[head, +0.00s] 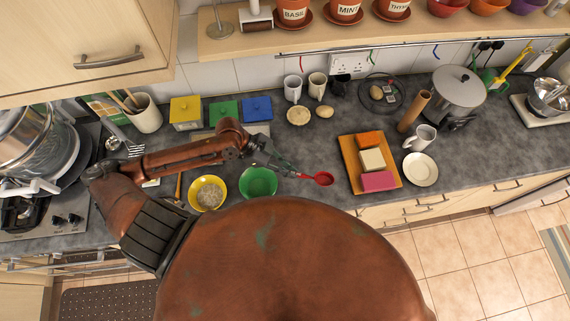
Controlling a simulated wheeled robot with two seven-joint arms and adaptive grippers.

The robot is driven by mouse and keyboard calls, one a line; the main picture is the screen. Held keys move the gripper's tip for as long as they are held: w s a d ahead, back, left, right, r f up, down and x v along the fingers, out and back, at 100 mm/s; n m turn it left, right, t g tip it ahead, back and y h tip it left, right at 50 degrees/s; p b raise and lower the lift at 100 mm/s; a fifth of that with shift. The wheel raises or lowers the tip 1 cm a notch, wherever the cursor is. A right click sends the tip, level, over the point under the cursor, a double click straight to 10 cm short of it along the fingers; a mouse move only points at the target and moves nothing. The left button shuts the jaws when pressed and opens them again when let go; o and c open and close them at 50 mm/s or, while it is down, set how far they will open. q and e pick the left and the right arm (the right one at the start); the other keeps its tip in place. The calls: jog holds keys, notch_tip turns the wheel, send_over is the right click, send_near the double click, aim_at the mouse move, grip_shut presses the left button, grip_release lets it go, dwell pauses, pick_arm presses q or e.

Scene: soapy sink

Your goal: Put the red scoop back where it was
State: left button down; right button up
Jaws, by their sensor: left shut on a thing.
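The red scoop (323,179) is near the front edge of the grey worktop, between the green bowl and the wooden tray. My left gripper (291,171) comes in from the left and is shut on the handle end of the scoop. The scoop's round cup points to the right. I cannot tell whether the scoop touches the worktop or is held just above it. My right gripper is out of view.
A green bowl (258,187) and a yellow bowl (207,199) with pale contents stand left of the scoop. A wooden tray (349,154) with orange, white and pink blocks lies to the right. Yellow, green and blue lidded boxes stand behind.

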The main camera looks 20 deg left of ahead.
pick_arm(q)
jog(key=w+a+f, duration=0.1)
jog(key=f, duration=0.1)
jog(key=w+a+f, duration=0.2)
jog(key=w+a+f+p, duration=0.1)
jog(key=w+a+f, duration=0.1)
jog(key=f, duration=0.1)
notch_tip(320, 180, down, 3)
jog(key=shift+r+p, duration=0.15)
jog(key=shift+p, duration=0.55)
jog(key=shift+s+f, duration=0.1)
jog(key=shift+f, duration=0.1)
jog(key=c, duration=2.3)
grip_release()
jog(key=shift+c, duration=0.2)
jog(key=o, duration=0.4)
